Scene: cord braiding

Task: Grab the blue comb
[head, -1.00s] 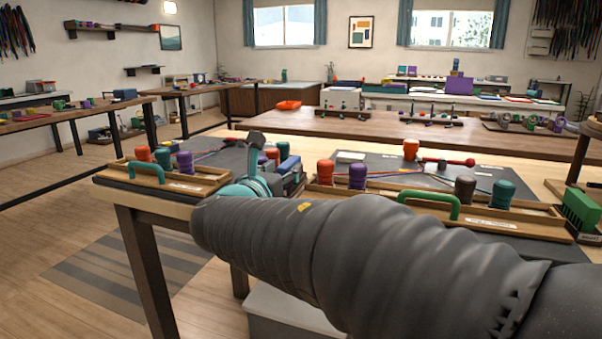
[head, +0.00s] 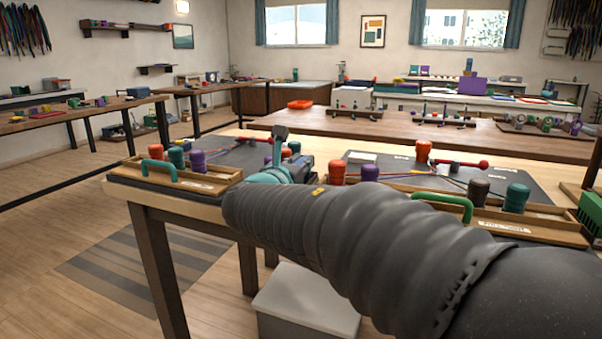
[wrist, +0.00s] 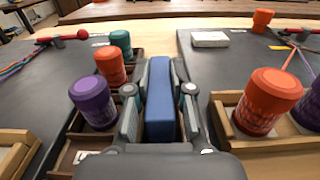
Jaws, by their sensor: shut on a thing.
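The blue comb (wrist: 163,118) shows in the wrist view as a smooth, long blue block pointing away from the camera. My gripper (wrist: 168,72) is shut on it, with one dark finger against each side. In the head view my gripper is over the near table between two braiding boards, largely hidden by my arm. The comb cannot be made out clearly there, and the wrist view does not show whether its underside touches the table.
Left of my gripper stand a purple bobbin (wrist: 92,103), an orange bobbin (wrist: 110,66) and a teal bobbin (wrist: 121,43) in a wooden tray. An orange bobbin (wrist: 268,100) stands close on the right. A grey box (head: 305,305) sits on the floor below the table.

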